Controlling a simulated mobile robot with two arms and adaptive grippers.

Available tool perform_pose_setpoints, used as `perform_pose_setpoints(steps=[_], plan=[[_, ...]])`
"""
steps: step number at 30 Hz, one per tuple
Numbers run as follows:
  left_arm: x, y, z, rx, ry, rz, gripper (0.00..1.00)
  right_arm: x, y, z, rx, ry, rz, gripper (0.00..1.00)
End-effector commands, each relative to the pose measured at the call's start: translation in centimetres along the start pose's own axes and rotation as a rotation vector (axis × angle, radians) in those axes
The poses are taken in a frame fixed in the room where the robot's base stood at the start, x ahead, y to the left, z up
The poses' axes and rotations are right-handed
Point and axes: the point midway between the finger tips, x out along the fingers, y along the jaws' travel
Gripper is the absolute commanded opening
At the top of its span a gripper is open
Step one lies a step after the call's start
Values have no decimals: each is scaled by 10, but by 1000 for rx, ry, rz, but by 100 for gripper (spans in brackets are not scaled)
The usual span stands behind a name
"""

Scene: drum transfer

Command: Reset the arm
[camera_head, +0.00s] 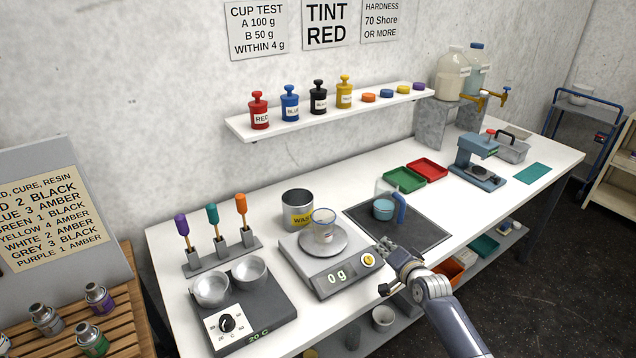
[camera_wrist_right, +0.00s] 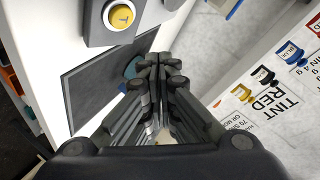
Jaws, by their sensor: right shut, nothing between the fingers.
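My right gripper (camera_head: 388,262) reaches in from the lower right in the head view, above the bench's front edge, beside the scale and near the dark mat. Its fingers are shut together and empty, as the right wrist view (camera_wrist_right: 160,75) shows. The scale (camera_head: 331,262) reads 0 g and has a clear cup (camera_head: 323,225) on its pan. A jug with blue content (camera_head: 384,208) and a blue handle stands on the dark mat (camera_head: 425,232). My left gripper is in neither view.
A hot plate with two metal bowls (camera_head: 240,312) is at the front left. A waste can (camera_head: 297,210) stands behind the scale. Green (camera_head: 404,180) and red (camera_head: 428,168) trays lie further back. A shelf (camera_head: 330,117) holds tint bottles. Bare bench (camera_head: 480,207) lies right of the mat.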

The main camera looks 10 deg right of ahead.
Motion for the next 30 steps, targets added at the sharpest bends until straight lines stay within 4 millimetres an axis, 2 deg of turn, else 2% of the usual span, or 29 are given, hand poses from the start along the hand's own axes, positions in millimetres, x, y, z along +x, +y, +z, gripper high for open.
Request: perform_pose_setpoints(steps=[2,4,8,9,12,16,18,21,24,30], plan=[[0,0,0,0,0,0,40,-3,1,8,-15,-14,6,0],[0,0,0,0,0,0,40,-10,4,25,-56,-48,22,0],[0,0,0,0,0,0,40,-44,14,81,-213,-170,78,0],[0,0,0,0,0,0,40,-60,19,101,-275,-217,99,0],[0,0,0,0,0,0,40,-106,29,146,-438,-336,150,0],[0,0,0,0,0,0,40,-173,42,187,-630,-480,211,0],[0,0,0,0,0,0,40,-207,47,200,-717,-547,239,0],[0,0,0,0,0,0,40,-247,52,211,-806,-622,271,0],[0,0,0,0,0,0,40,-278,55,216,-868,-681,294,0],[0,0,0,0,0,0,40,-329,58,220,-958,-772,331,0]])
